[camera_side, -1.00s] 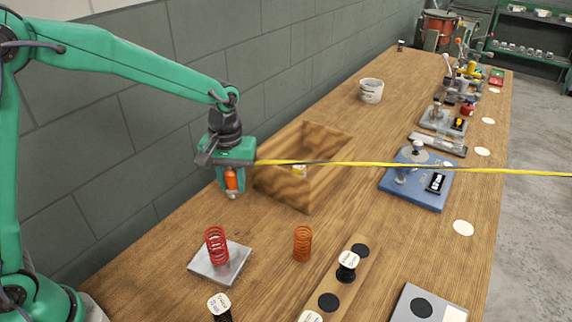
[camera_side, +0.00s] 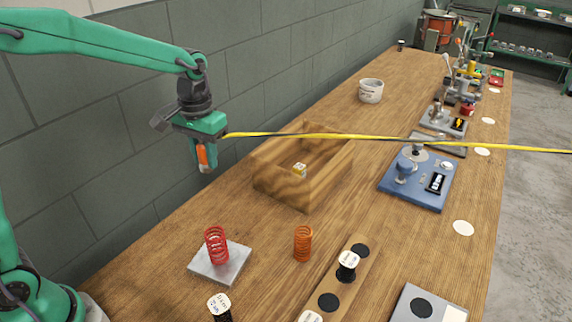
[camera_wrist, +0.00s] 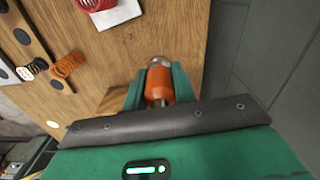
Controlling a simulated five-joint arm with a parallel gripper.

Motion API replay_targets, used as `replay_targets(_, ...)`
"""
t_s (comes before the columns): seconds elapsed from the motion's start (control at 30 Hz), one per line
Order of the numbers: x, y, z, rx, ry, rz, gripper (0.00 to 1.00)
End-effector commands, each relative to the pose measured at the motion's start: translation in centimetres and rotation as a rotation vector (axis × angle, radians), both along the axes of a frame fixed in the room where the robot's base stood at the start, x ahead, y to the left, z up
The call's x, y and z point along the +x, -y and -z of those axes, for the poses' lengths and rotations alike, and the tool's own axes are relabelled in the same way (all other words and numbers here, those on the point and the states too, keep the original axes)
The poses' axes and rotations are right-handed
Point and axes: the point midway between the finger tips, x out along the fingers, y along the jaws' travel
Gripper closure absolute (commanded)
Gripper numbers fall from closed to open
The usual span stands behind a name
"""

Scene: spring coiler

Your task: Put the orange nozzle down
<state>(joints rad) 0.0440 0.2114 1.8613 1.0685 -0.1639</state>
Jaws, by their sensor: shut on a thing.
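The orange nozzle (camera_side: 202,156) with a grey metal tip is held between the green jaws of my gripper (camera_side: 203,166). My gripper is shut on it, above the wall side of the wooden bench, to the left of the open wooden box in the side view. The nozzle's tip points down and hangs clear of the bench. In the wrist view the nozzle (camera_wrist: 159,84) sits between the two green fingers (camera_wrist: 158,88), its metal tip pointing away from the palm.
The open wooden box (camera_side: 282,186) holds a small yellow-and-white item (camera_side: 300,169). A red spring (camera_side: 216,246) stands on a metal plate (camera_side: 233,262), beside an orange spring (camera_side: 303,244). A yellow-black strip (camera_side: 400,141) crosses the view. Bare bench lies left of the box.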

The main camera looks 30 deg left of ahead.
Motion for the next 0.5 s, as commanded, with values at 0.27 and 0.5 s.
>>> replay_targets(0.27, -0.7, -1.7, -1.6, 0.0, 0.001, 0.109, 1.0)
replay_targets(0.5, -0.8, -1.8, -1.8, 0.0, 0.001, 0.122, 1.0)
